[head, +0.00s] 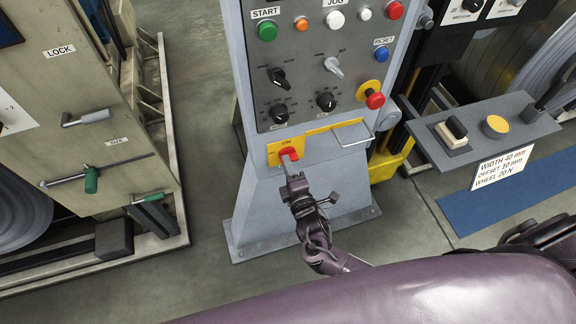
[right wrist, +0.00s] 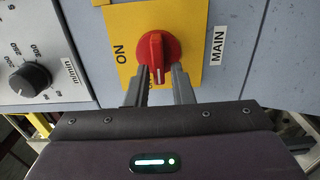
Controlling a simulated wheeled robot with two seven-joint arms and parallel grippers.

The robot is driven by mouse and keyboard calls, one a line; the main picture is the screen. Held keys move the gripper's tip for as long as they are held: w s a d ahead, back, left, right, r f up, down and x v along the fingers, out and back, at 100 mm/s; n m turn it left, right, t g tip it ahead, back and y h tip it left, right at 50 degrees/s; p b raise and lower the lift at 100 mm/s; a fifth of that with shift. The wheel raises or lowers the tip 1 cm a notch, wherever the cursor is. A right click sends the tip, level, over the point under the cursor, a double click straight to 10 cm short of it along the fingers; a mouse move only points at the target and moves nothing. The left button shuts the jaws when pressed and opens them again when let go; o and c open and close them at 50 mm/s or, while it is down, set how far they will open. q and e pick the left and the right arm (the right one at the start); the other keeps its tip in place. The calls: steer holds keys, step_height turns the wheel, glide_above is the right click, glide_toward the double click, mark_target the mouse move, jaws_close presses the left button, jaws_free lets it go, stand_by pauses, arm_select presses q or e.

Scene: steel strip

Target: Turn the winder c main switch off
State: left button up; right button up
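The main switch is a red rotary knob (head: 288,155) on a yellow plate (head: 272,158) low on the grey control panel. It also shows in the right wrist view (right wrist: 157,50), with "ON" at left and "MAIN" at right. There its handle stands upright in the picture, its white mark at the lower end, not towards "ON". Lettering below the knob is mostly hidden by the fingers. My right gripper (right wrist: 160,72) is open, its fingertips either side of the handle's lower end with visible gaps; in the head view it is at the knob (head: 291,166). My left gripper is not in view.
Above the switch are black dials (head: 326,102), a red stop button (head: 375,100) and coloured push buttons. A beige machine (head: 75,85) stands left, a grey shelf (head: 470,150) right. Floor between is clear.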

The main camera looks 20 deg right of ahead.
steer(key=shift+o, duration=1)
steer(key=s, duration=0.7)
steer(key=shift+s, duration=0.4)
steer(key=shift+d, duration=0.1)
steer(key=s+d+f+m+g, duration=0.2)
steer(key=s+d+f+g, duration=0.1)
steer(key=f, duration=0.4)
steer(key=s+d+f+m+g+h, duration=0.1)
steer(key=s+d+f+m+g, duration=0.15)
steer(key=f, duration=0.55)
steer(key=s+d+f+m+g, duration=0.2)
steer(key=s+f+m+g, duration=0.1)
steer(key=f, duration=0.4)
steer(key=s+f+m+g, duration=0.4)
steer(key=s+f, duration=0.3)
steer(key=s, duration=0.5)
steer(key=s+d+f+m+g, duration=0.1)
steer(key=s+f+m+g, duration=0.3)
steer(key=s, duration=0.9)
step_height(320, 180, down, 3)
steer(key=shift+r+m, duration=0.1)
steer(key=shift+m, duration=0.25)
